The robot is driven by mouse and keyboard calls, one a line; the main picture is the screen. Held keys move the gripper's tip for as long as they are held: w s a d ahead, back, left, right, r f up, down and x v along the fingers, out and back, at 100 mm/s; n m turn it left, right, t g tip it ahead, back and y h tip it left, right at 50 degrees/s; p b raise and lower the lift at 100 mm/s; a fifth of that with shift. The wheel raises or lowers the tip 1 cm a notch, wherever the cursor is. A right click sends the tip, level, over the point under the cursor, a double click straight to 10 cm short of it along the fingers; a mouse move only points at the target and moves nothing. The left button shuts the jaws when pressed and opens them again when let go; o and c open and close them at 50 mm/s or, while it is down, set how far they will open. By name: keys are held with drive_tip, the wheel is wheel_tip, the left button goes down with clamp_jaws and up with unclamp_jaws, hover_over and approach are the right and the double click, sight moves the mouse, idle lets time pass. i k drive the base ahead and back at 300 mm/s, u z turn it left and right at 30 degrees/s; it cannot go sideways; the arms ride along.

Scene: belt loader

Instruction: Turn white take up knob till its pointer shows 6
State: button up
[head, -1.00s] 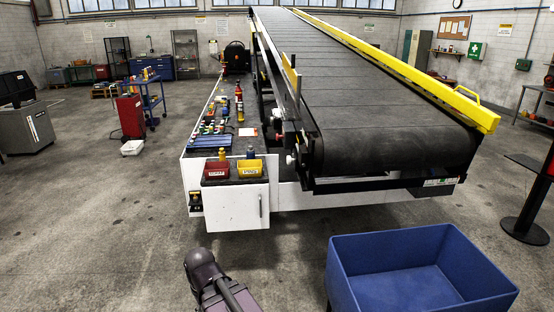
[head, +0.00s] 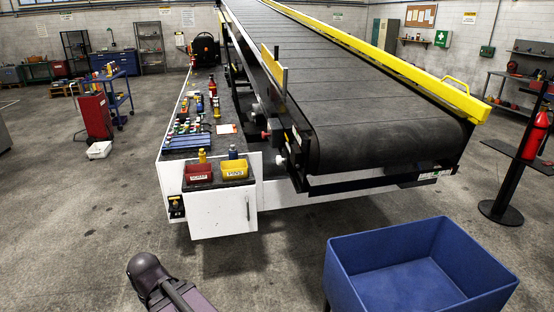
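The belt loader (head: 380,141) stands ahead, with its dark belt sloping up and away. A small white knob (head: 280,162) sits low at the near left corner of the belt frame, beside the roller end. A red knob (head: 266,135) and another pale round part (head: 256,108) are farther back along the same side. The white knob's pointer and scale are too small to read. Part of my arm shows at the bottom left, apart from the loader. My gripper is not in view.
A blue bin (head: 338,262) stands at the front right. A white-sided bench (head: 222,213) with red (head: 198,172) and yellow (head: 234,169) trays adjoins the loader's left side. A post with a red extinguisher (head: 535,136) stands at right. Floor before the bench is clear.

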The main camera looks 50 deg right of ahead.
sight(279, 159)
drive_tip(key=z, duration=0.5)
drive_tip(key=i, duration=0.9)
drive_tip(key=z, duration=0.7)
